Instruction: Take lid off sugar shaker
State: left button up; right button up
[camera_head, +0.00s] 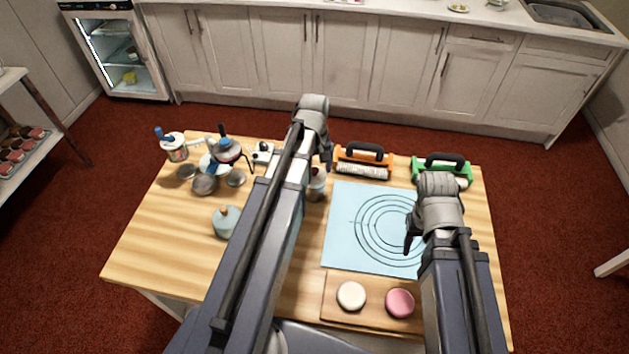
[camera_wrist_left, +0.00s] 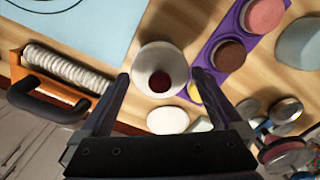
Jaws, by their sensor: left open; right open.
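The sugar shaker appears to be the pale round container (camera_wrist_left: 148,60) with a dark red round spot (camera_wrist_left: 159,82) on top, in the left wrist view. I cannot tell whether the spot is a knob on its lid or an opening. In the head view the shaker (camera_head: 317,188) stands left of the blue mat, partly hidden by my left arm. My left gripper (camera_wrist_left: 161,76) is open, its fingertips on either side of the shaker in the picture. Contact cannot be told. In the head view my left gripper (camera_head: 327,160) is above it. My right gripper (camera_head: 411,240) is open and empty over the mat.
An orange roller (camera_head: 364,162) and a green roller (camera_head: 441,170) stand behind the blue mat (camera_head: 345,235). A purple tray (camera_wrist_left: 213,43) of cakes and a white disc (camera_wrist_left: 167,120) are near the shaker. A pale blue jar (camera_head: 226,222) and several tools stand left.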

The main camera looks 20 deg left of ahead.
aim_at(314, 169)
pick_arm(q)
jog(key=shift+f, duration=0.2)
jog(key=c, duration=1)
jog(key=shift+o, duration=0.2)
jog(key=shift+r, duration=0.15)
notch_tip(314, 169, up, 10)
jog(key=p, duration=1)
notch_tip(314, 169, down, 2)
jog(key=shift+f+b, duration=0.1)
jog(key=shift+b, duration=0.8)
